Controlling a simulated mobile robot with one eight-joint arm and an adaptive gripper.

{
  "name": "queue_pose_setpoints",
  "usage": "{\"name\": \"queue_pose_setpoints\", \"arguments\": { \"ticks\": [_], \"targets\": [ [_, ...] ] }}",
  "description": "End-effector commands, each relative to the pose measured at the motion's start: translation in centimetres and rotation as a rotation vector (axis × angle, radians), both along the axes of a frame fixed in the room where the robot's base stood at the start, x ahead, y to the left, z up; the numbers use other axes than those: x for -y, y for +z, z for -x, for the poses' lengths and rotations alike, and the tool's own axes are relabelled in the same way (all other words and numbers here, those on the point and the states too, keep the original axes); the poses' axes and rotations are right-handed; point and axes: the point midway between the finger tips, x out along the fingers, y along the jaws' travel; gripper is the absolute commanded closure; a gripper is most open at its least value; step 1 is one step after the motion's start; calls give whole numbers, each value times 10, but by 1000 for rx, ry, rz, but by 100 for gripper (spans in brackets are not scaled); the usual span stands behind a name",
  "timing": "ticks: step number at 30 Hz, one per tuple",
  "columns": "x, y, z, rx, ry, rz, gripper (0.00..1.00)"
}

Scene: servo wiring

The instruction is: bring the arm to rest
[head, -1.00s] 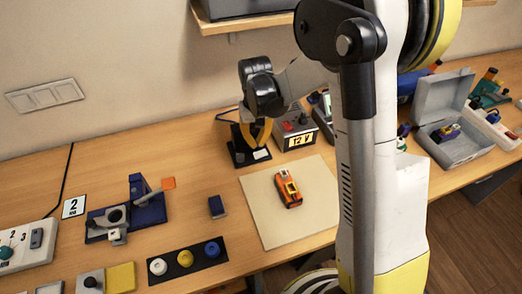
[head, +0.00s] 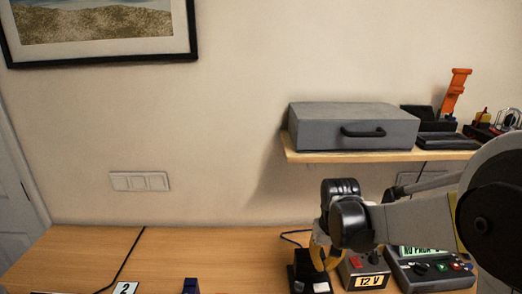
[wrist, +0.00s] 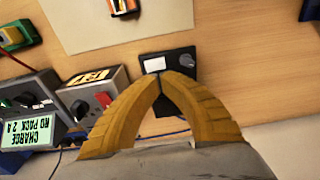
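My arm reaches in from the right in the head view, and its yellow-fingered gripper (head: 322,268) points down over a small black stand (head: 298,272) on the bench. In the wrist view the two fingers of my gripper (wrist: 160,78) curve together and their tips meet, with nothing seen between them. The black stand (wrist: 182,66), with a white label and a dark knob, lies just beyond the tips; I cannot tell whether they touch it.
A 12 V box (head: 362,272) and a charger (head: 432,270) stand close right of my gripper. A wall shelf (head: 380,156) holds a grey case (head: 350,128) above my arm. A cable (head: 130,258) crosses the bench at left, where much of the wood is clear.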

Motion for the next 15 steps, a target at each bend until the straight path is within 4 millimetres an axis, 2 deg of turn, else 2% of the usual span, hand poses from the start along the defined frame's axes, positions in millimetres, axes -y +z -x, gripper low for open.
{"name": "queue_pose_setpoints", "arguments": {
  "ticks": [3, 6, 10, 15],
  "targets": [
    [0, 33, 31, 87, 0, 0, 100],
    [0, 55, 56, 162, 0, 0, 100],
    [0, 73, 91, 260, 0, 0, 100],
    [0, 82, 136, 386, 0, 0, 100]
  ]
}}
